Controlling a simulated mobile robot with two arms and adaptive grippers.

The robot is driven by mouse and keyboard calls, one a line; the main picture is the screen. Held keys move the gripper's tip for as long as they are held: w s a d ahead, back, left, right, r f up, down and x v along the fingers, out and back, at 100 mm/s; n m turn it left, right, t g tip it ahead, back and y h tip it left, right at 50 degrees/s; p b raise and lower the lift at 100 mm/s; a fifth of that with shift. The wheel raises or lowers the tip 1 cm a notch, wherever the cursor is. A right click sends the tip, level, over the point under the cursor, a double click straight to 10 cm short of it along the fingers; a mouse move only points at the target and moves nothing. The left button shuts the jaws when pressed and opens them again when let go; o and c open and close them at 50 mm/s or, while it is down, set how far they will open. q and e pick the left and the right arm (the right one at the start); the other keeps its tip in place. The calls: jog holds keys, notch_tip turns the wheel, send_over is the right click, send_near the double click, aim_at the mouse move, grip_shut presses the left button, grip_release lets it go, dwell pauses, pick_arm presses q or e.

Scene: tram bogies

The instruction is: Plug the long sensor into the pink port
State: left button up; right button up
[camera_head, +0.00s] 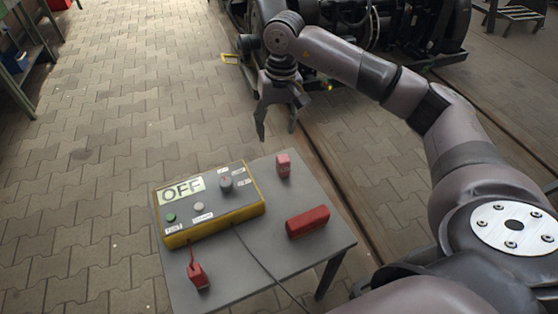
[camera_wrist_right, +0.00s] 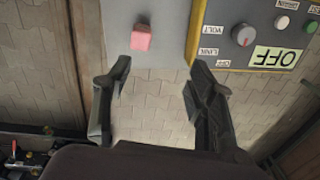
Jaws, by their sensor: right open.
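A long red block (camera_head: 307,222) lies on the right side of the grey table; it may be the long sensor. A small pinkish-red block (camera_head: 283,165) stands near the table's far edge and also shows in the right wrist view (camera_wrist_right: 141,38). A red piece with a thin upright part (camera_head: 198,275) stands at the near left of the table. I cannot make out a pink port for certain. My right gripper (camera_head: 277,128) is open and empty beyond the far edge, above the paving; its spread fingers also show in the right wrist view (camera_wrist_right: 158,90). My left gripper is out of view.
A yellow-edged control box (camera_head: 240,207) with an "OFF" display, knob and buttons covers the table's left part. A dark cable (camera_head: 262,262) runs from it across the grey table (camera_head: 250,290). Dark bogie machinery (camera_head: 420,30) stands behind; a green bench (camera_head: 25,60) is far left.

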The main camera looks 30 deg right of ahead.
jog(key=shift+s+d+r+h, duration=0.1)
jog(key=shift+d+r+h, duration=0.15)
jog(key=shift+d, duration=0.4)
jog(key=shift+d+r+h, duration=0.15)
jog(key=shift+d+r, duration=0.05)
jog(key=shift+d, duration=0.4)
